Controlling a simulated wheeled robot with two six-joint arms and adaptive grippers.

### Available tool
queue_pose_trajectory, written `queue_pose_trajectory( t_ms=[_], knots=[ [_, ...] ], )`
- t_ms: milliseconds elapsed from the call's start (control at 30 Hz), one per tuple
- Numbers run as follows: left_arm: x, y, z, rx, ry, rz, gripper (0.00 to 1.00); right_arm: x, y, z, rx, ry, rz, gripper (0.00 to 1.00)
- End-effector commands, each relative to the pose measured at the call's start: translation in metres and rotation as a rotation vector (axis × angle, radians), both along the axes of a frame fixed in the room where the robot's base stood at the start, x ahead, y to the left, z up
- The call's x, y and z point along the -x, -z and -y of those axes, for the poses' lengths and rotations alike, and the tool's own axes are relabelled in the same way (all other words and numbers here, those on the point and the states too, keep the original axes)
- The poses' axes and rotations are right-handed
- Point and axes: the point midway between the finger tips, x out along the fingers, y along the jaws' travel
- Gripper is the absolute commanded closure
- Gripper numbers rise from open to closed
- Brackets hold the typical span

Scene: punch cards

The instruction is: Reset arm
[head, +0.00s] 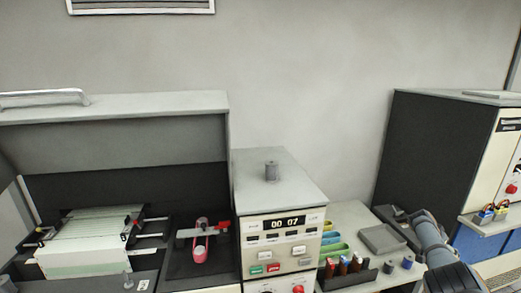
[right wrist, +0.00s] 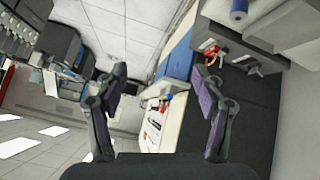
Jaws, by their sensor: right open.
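My right gripper (right wrist: 162,78) shows in the right wrist view with its two dark fingers spread wide apart. Nothing is between them, and the room behind shows through the gap. In the head view my grey-blue right arm reaches up from the bottom right corner, beside the right end of the table. I cannot make out its fingertips there. My left gripper is in neither view.
An open-lidded machine (head: 115,107) with a card stack (head: 85,250) stands at the left. A control box (head: 292,205) showing "00 07" is beside it. A grey tray (head: 382,238) and a marker holder (head: 345,276) lie right of it. A dark cabinet (head: 432,150) stands at the right.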

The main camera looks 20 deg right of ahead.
Motion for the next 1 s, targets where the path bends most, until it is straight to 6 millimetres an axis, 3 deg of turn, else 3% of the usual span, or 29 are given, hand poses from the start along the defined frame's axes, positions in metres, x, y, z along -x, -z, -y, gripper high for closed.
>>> queue_pose_trajectory(
  t_ms=[33, 200, 400, 600, 867, 1000],
  knots=[
    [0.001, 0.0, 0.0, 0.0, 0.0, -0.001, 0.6, 0.018, 0.024, 0.008, 0.035, -0.137, -0.121, 0.31],
    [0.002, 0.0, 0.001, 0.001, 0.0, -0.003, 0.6, 0.063, 0.086, 0.02, 0.107, -0.619, -0.492, 0.31],
    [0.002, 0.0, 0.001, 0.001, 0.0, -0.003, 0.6, 0.111, 0.136, 0.012, 0.126, -1.028, -0.796, 0.31],
    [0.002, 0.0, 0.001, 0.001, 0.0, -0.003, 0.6, 0.161, 0.172, -0.007, 0.121, -1.364, -1.018, 0.31],
    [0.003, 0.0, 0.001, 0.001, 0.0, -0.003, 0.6, 0.186, 0.262, -0.088, -0.013, -1.397, -0.906, 0.31],
    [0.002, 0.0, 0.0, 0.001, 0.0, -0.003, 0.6, 0.203, 0.318, -0.152, -0.108, -1.412, -0.826, 0.31]
  ],
)
